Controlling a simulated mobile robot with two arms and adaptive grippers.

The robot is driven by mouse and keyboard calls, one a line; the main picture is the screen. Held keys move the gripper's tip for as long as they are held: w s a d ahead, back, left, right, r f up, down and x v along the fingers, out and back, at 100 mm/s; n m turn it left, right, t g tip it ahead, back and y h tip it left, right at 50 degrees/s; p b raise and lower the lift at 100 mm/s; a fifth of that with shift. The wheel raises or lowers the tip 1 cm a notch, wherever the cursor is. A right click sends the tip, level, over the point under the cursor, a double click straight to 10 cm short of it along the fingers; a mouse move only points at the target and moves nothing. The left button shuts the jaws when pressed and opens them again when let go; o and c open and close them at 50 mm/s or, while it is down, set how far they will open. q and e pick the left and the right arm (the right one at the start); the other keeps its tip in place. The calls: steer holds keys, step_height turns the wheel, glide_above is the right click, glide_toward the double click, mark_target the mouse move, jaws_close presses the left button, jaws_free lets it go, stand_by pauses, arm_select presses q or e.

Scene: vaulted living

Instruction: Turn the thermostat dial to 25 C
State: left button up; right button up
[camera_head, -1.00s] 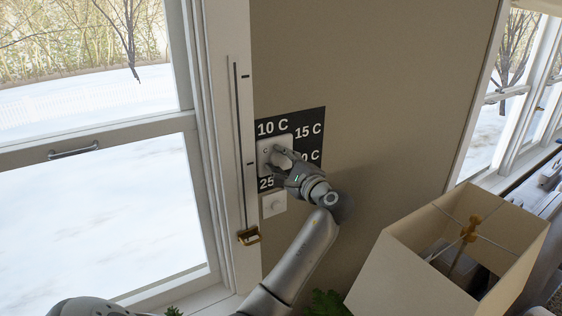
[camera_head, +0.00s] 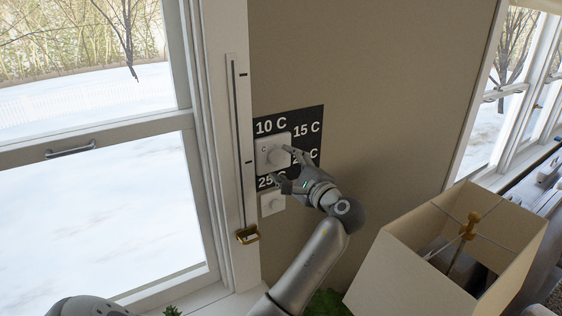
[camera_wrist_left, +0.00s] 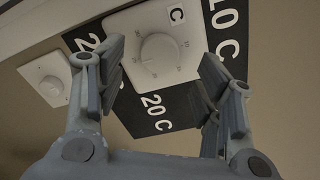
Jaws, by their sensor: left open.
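The thermostat, a white square plate (camera_head: 262,158) with a round white dial (camera_head: 275,158), is on a black label panel (camera_head: 314,114) on the wall. The panel reads 10 C and 15 C on top; a 25 label at lower left is partly covered. In the left wrist view the dial (camera_wrist_left: 160,54) has a raised grip and small marks around it; its exact setting is too small to read. My left gripper (camera_head: 281,167) is open in front of the plate at its lower right, fingers spread and apart from the dial. My right gripper is not in view.
A smaller white plate with a round knob (camera_head: 272,203) is below the panel. A square lampshade (camera_head: 400,260) stands at lower right. The wall right of the panel is bare.

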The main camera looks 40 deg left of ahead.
arm_select(q)
steer(key=v, duration=0.8)
steer(key=shift+d, duration=0.25)
